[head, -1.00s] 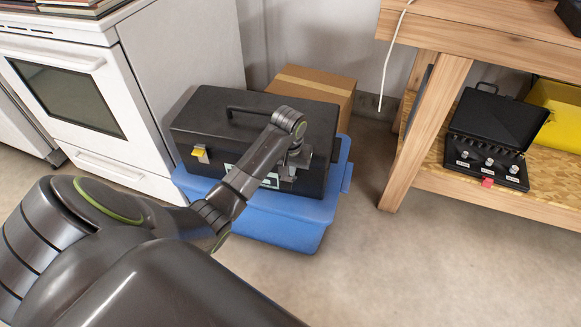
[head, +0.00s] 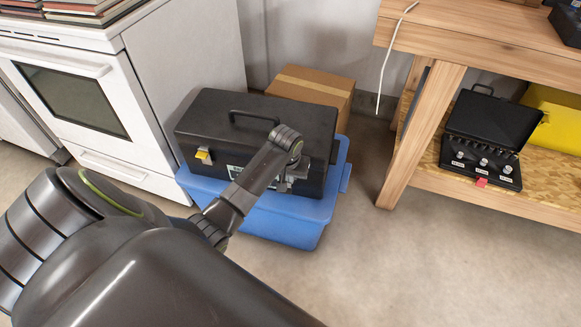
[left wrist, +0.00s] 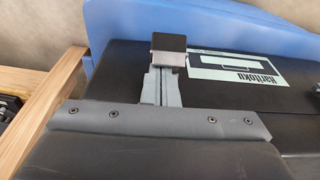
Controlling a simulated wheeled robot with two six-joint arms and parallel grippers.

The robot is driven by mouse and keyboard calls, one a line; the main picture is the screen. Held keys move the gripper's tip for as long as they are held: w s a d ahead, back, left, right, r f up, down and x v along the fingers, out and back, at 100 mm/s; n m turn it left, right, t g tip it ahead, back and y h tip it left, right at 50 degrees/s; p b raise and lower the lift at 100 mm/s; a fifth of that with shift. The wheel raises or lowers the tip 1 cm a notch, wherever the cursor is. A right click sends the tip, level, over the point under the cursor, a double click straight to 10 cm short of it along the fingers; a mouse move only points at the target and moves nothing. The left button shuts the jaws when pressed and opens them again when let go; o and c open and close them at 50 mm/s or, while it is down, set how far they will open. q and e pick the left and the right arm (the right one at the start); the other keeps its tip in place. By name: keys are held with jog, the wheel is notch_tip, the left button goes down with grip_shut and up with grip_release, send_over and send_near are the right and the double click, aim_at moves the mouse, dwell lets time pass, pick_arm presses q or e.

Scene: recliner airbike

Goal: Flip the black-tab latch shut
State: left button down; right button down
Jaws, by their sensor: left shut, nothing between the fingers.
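A black toolbox (head: 215,122) with a top handle stands on a blue bin. Its black-tab latch (left wrist: 169,43), a black block on a light grey piece, is on the front face beside the green-white label (left wrist: 236,68). In the head view my left gripper (head: 284,184) hides this latch. In the left wrist view my left gripper (left wrist: 163,76) is shut and empty, with its fingertips right at the latch; whether they touch it I cannot tell. The latch's exact angle is unclear. A yellow-tab latch (head: 204,156) is on the toolbox's left front. My right gripper is not in view.
The blue bin (head: 292,228) sits on the floor. A white oven (head: 75,100) stands close on the left, and a cardboard box (head: 318,85) is behind. A wooden workbench (head: 425,130) with an open black case (head: 487,135) is on the right. Floor in front is clear.

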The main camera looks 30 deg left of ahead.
pick_arm(q)
jog(key=shift+s+d+f+t+p, duration=0.1)
jog(key=shift+s+t+p, duration=0.25)
jog(key=shift+p, duration=0.25)
jog(key=shift+s+f+t+y+p, duration=0.2)
jog(key=shift+t+y+p, duration=0.1)
jog(key=shift+t+p, duration=0.2)
jog(key=shift+s+d+f+t+p, duration=0.2)
jog(key=shift+f+t+p, duration=0.15)
jog(key=shift+t, duration=0.2)
jog(key=shift+s+f+t+y, duration=0.25)
jog(key=shift+f+t+y, duration=0.15)
jog(key=shift+t, duration=0.2)
jog(key=shift+w+r, duration=0.1)
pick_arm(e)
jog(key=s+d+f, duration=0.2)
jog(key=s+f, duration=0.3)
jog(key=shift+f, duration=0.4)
pick_arm(q)
jog(key=shift+w+a+r, duration=0.15)
jog(key=shift+w, duration=0.25)
jog(key=shift+w+a+r, duration=0.1)
jog(key=shift+w+a, duration=0.05)
jog(key=shift+w, duration=0.2)
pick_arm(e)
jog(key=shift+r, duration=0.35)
